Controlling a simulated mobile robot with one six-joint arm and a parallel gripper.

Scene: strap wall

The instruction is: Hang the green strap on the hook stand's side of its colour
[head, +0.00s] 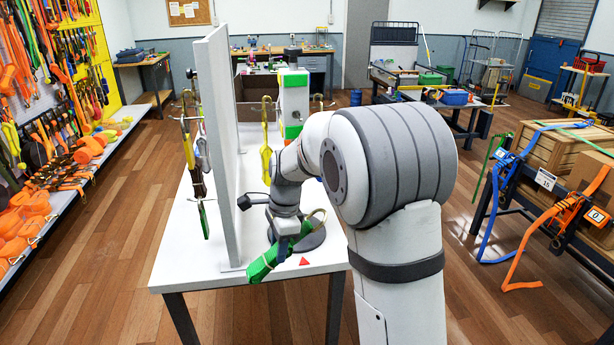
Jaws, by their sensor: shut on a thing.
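The green strap (262,268) is bunched in my gripper (284,246), which is shut on it low over the front of the white table (190,262). One end of the strap sticks out toward the lower left. A brass-coloured hook shows just right of the gripper. An upright post with green and white faces (293,100) stands behind my arm, apart from the strap. Brass hooks show near it, and a yellow strap (266,158) hangs at its left. My arm hides the post's lower part and right side.
A tall grey panel (222,150) stands on the table left of my gripper. A grey round base (312,240) and a red triangle (304,262) are near the gripper. The table's front-left corner is clear.

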